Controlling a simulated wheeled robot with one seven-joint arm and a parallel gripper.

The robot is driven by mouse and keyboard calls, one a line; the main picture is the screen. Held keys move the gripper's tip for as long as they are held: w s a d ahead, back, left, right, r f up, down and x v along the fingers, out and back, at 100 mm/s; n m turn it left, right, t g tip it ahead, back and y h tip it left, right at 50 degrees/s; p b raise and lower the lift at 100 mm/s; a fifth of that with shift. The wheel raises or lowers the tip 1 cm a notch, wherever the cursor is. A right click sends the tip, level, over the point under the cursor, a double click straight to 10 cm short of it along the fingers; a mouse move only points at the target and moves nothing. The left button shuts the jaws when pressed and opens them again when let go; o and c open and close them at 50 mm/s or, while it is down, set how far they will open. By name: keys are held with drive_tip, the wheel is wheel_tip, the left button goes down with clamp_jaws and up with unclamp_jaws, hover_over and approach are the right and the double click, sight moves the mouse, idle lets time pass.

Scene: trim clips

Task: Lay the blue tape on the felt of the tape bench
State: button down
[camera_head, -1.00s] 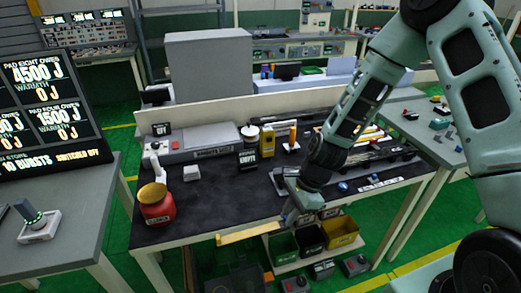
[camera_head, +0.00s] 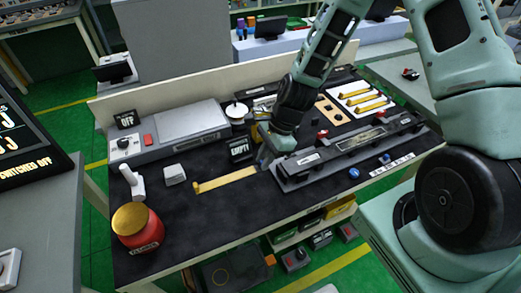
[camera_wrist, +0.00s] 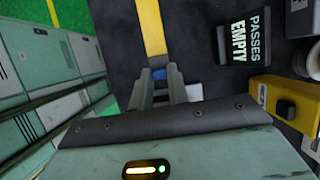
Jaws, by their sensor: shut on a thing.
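My gripper (camera_head: 264,162) is shut on one end of a long yellow strip (camera_head: 226,180). In the wrist view the strip (camera_wrist: 151,28) runs straight out from the fingertips (camera_wrist: 160,80), with a blue patch (camera_wrist: 159,73) at the held end, so this appears to be the blue tape. The strip extends left over the dark felt-like top (camera_head: 215,222) of the bench, left of a long black fixture (camera_head: 350,150). I cannot tell whether it touches the surface. The fingers partly hide its held end.
A black EMPTY sign (camera_head: 239,149) stands close behind the strip. More yellow strips (camera_head: 366,99) lie at the back right. The bench front is clear.

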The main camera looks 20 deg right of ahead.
idle(0.3)
drive_tip(key=shift+f+b, duration=2.95)
drive_tip(key=shift+f, duration=1.35)
drive_tip(key=c, duration=1.3)
unclamp_jaws()
drive_tip(key=shift+d+r, duration=0.1)
drive_tip(key=shift+r, duration=0.05)
drive_tip(key=b+v, duration=0.1)
drive_tip(key=v, duration=1.6)
drive_tip(key=shift+r+b, duration=0.1)
drive_tip(key=shift+b, duration=0.3)
